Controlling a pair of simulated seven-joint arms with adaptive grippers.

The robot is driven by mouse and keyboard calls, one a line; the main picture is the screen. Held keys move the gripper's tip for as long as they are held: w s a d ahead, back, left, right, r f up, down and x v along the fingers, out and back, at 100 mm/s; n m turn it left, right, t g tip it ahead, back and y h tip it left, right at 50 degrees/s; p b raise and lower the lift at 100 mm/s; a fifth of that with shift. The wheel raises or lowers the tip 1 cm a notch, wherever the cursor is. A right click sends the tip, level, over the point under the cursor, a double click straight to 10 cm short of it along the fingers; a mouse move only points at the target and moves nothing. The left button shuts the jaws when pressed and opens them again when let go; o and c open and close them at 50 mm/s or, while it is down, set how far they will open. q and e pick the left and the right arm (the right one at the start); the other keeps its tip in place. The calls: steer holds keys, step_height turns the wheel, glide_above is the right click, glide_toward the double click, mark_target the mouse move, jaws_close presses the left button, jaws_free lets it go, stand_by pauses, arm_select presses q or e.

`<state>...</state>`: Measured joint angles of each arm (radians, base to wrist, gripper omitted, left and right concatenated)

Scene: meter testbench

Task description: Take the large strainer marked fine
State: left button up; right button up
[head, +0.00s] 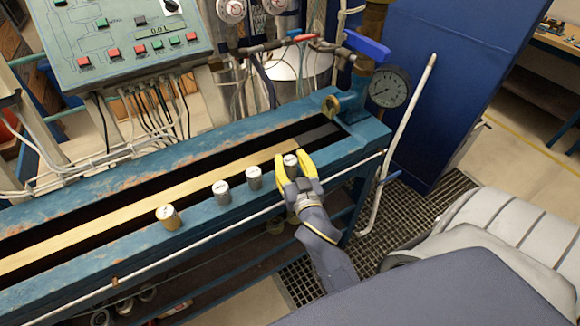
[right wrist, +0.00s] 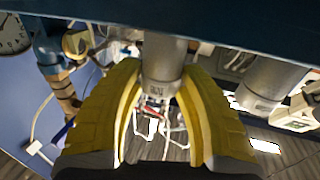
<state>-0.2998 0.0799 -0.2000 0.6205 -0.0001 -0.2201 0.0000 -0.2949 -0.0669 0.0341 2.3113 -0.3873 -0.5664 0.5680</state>
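Several short metal cylinders, apparently the strainers, stand in a row on the blue bench's front rail. In the head view these are a brassy one (head: 168,218) at the left, two silver ones (head: 221,193) (head: 254,179), and a silver one (head: 291,160) at the right. My right gripper (head: 293,167) has its yellow fingers on either side of the rightmost one. That cylinder (right wrist: 163,65) shows between the fingers in the right wrist view, with small dark marks I cannot read. Whether both fingers press on it is unclear. My left gripper is out of view.
Behind the row is a long dark slot with a brass-coloured strip (head: 110,215). A pressure gauge (head: 388,87) and a blue-handled valve (head: 366,46) stand at the bench's right end. A neighbouring cylinder (right wrist: 268,85) is close beside the gripper in the wrist view.

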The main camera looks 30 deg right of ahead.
steer(key=c, duration=0.6)
steer(key=shift+r, duration=0.1)
steer(key=shift+c, duration=0.2)
